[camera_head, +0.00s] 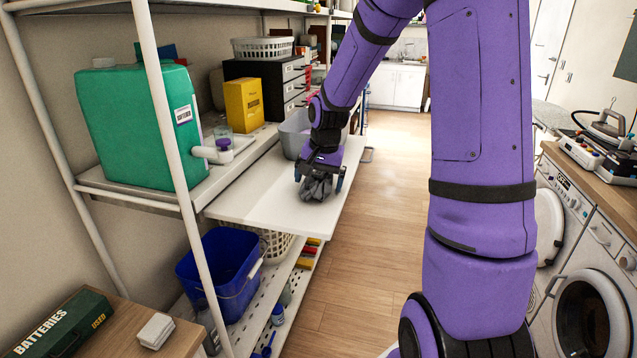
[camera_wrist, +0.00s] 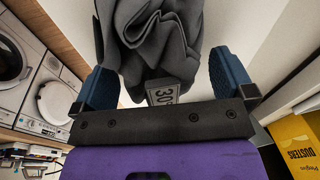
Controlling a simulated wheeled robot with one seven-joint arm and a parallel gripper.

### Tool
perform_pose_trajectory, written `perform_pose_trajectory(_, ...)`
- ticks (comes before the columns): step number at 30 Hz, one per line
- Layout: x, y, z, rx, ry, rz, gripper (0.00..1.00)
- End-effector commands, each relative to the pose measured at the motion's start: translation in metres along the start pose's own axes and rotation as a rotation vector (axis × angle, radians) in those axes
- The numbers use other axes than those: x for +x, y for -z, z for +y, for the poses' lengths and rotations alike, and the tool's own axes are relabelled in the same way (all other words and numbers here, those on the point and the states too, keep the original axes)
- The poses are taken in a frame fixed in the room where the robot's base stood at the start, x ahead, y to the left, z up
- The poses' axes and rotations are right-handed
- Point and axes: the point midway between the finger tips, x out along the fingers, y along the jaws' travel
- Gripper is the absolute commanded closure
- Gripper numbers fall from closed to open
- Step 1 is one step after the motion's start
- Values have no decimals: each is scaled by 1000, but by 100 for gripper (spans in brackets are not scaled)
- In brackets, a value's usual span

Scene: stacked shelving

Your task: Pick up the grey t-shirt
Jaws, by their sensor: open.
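The grey t-shirt (camera_head: 317,187) is a dark crumpled bundle on the white pull-out board (camera_head: 262,205) of the shelving. In the wrist view the t-shirt (camera_wrist: 158,45) fills the top middle, with a printed tag at its near end. My gripper (camera_head: 319,180) is low over the board, right at the t-shirt. In the wrist view my gripper (camera_wrist: 158,85) has its two blue fingers spread, one on each side of the cloth. The near end of the t-shirt lies between them. I cannot tell whether either finger touches the cloth.
A grey bin (camera_head: 295,132) stands just behind my gripper. A yellow box (camera_head: 243,104), a green canister (camera_head: 140,125) and a white shelf post (camera_head: 172,130) are to the left. A blue bucket (camera_head: 222,275) is below. The board's front left is clear.

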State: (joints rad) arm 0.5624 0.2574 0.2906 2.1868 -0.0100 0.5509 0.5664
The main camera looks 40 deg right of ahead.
Motion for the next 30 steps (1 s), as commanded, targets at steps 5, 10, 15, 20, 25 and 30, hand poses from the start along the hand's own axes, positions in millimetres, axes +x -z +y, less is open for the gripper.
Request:
perform_pose_trajectory(5, 0, 0, 0, 0, 0, 0, 14)
perform_pose_trajectory(10, 0, 0, 0, -1, 0, 0, 45)
perform_pose_trajectory(15, -1, 0, 0, -1, 0, 1, 46)
perform_pose_trajectory(20, -3, 1, -1, -1, 0, 2, 46)
perform_pose_trajectory(25, -16, 2, -3, -2, 1, 4, 46)
perform_pose_trajectory(30, -38, 4, -6, -1, 2, 5, 46)
